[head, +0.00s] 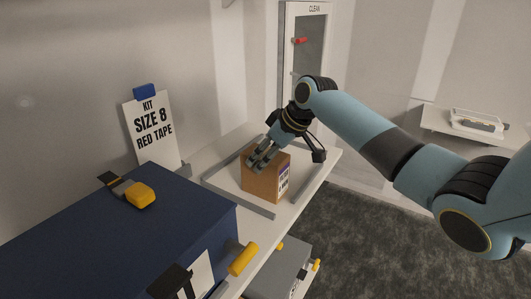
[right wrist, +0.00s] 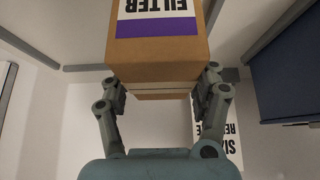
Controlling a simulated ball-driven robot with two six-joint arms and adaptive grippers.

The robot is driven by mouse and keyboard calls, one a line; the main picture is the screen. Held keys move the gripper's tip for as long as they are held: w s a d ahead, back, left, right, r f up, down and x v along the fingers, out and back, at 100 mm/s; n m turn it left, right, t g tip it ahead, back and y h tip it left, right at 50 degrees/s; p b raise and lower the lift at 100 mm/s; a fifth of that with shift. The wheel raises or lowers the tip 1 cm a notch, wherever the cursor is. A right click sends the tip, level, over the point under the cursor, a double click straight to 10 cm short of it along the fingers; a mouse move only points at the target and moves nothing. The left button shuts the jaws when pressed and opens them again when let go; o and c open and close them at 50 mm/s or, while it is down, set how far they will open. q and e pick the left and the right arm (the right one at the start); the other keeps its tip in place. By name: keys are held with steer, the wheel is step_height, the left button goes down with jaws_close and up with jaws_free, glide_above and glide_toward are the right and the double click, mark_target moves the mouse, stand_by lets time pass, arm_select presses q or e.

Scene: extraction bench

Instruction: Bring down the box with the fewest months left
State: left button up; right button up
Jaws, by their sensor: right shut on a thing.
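A brown cardboard box (head: 262,184) with a white and purple label stands inside a grey-edged frame on the white bench top. My right gripper (head: 262,155) comes down on it from above and is shut on it. In the right wrist view the box (right wrist: 158,60) fills the upper middle, with "FILTER" and a purple band on its label. The fingers of my right gripper (right wrist: 160,92) press on both its sides. The rest of the label is too small or cut off to read. My left gripper is not in view.
A dark blue case (head: 130,215) with yellow latches takes up the left of the bench. A "KIT SIZE 8 RED TAPE" card (head: 152,130) stands behind it. A grey case (head: 283,268) sits lower down. A white shelf (head: 465,127) with a tray is at the right.

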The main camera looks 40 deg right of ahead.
steer(key=o, duration=1.7)
steer(key=shift+f, duration=0.1)
steer(key=b+v, duration=0.1)
steer(key=v, duration=1.1)
